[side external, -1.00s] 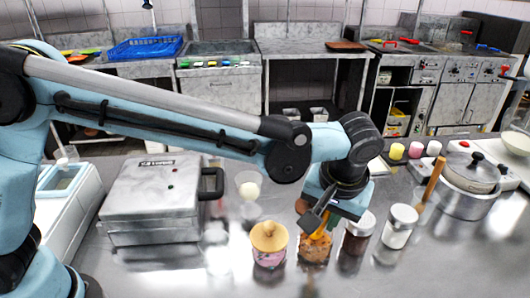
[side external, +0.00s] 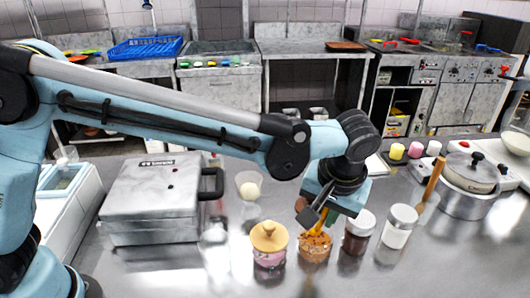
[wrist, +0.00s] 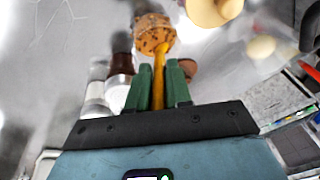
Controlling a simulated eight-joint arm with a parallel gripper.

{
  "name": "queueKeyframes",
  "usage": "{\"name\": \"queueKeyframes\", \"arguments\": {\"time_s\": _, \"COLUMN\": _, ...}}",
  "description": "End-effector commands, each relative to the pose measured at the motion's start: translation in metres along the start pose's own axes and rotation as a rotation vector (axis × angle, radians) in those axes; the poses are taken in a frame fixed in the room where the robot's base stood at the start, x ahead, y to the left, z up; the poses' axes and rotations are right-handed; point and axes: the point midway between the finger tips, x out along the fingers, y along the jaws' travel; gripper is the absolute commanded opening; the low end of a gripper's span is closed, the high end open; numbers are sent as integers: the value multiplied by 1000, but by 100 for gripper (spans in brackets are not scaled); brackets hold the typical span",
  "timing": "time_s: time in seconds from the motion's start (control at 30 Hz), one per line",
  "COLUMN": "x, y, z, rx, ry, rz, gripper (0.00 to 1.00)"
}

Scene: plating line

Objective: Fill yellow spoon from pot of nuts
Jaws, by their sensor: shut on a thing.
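The pot of nuts (side external: 314,252) is an open jar of brown pieces on the steel counter, below my gripper (side external: 318,216). My gripper is shut on the yellow spoon (side external: 321,224), which tilts down into the pot's mouth. In the wrist view, the spoon's handle (wrist: 159,82) lies between the two green fingers of my gripper (wrist: 159,68). The handle runs to the pot (wrist: 155,36) of brown speckled nuts. The spoon's bowl is hidden among the nuts or the rim, so I cannot tell how full it is.
A jar with a tan lid (side external: 268,238) stands close left of the pot. Two white-lidded jars, one dark (side external: 358,234) and one pale (side external: 398,228), stand to the right. A grey press (side external: 152,195) is further left; a lidded steel pot (side external: 468,190) is at right.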

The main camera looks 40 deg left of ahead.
Motion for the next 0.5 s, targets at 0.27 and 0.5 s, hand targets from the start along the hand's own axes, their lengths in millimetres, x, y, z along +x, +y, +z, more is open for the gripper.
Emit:
{"name": "queueKeyframes", "arguments": {"time_s": 0.27, "x": -1, "y": 3, "z": 4, "rx": 2, "ry": -5, "rz": 3, "gripper": 0}}
{"name": "queueKeyframes", "arguments": {"time_s": 0.5, "x": -4, "y": 4, "z": 6, "rx": 2, "ry": -4, "rz": 2, "gripper": 0}}
